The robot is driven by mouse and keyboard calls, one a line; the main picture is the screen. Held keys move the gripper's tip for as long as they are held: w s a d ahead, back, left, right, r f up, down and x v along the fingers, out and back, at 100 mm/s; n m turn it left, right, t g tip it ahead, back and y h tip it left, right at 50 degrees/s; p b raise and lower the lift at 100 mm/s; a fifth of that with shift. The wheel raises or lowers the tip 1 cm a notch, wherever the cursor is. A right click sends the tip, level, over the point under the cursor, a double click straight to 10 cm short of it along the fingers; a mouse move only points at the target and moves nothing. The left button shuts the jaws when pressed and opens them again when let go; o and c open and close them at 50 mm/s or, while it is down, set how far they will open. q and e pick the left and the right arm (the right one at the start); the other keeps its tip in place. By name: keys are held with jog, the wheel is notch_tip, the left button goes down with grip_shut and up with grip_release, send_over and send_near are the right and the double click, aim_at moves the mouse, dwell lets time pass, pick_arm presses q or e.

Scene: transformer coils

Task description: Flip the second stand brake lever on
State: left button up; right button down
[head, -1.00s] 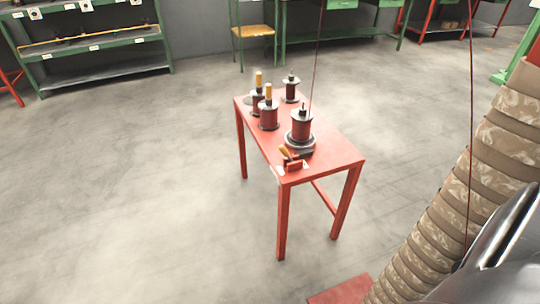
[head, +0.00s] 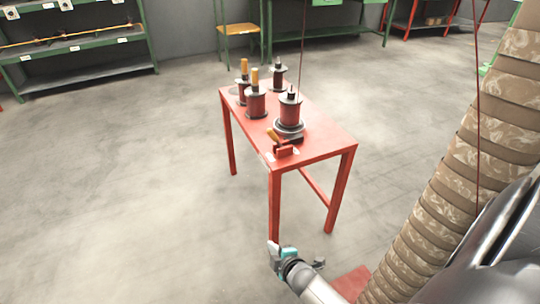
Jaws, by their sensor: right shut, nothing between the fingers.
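A small lever with an orange-yellow handle (head: 272,135) rises from a red bracket (head: 284,152) at the near corner of the red table. The handle leans up and to the left. Just behind it a red coil (head: 290,112) with dark flanges sits on a grey round stand (head: 289,130). Which lever is the second stand's brake cannot be told for sure. My right gripper (head: 273,246), grey and teal, is low in front of the table's near leg, apart from the lever. It is shut and empty. My left gripper is out of view.
The red table (head: 320,140) also bears several other coils, two with orange tops (head: 255,79). A thin dark red cable (head: 302,45) runs up from the near coil. A large ribbed tan column (head: 450,190) fills the right side. The floor left of the table is clear.

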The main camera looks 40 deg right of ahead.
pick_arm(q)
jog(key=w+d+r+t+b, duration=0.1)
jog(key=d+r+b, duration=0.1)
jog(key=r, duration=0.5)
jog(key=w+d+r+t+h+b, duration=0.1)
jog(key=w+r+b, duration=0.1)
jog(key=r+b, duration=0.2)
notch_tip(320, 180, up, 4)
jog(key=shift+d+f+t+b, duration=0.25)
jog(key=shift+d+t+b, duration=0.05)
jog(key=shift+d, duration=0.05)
pick_arm(e)
jog(key=w+d+r+n+t+h, duration=0.1)
jog(key=w+d+r+n+t, duration=0.2)
jog(key=r, duration=0.5)
jog(key=w+d+r+n+t+h, duration=0.1)
jog(key=w+d+r+n+t, duration=0.2)
jog(key=r, duration=0.6)
jog(key=w+d+n, duration=0.2)
jog(key=w+n, duration=0.1)
jog(key=w, duration=0.1)
jog(key=shift+w+t, duration=0.25)
jog(key=shift+t, duration=0.05)
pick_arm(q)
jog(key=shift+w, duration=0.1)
pick_arm(e)
jog(key=shift+w+h, duration=0.1)
jog(key=shift+h, duration=0.2)
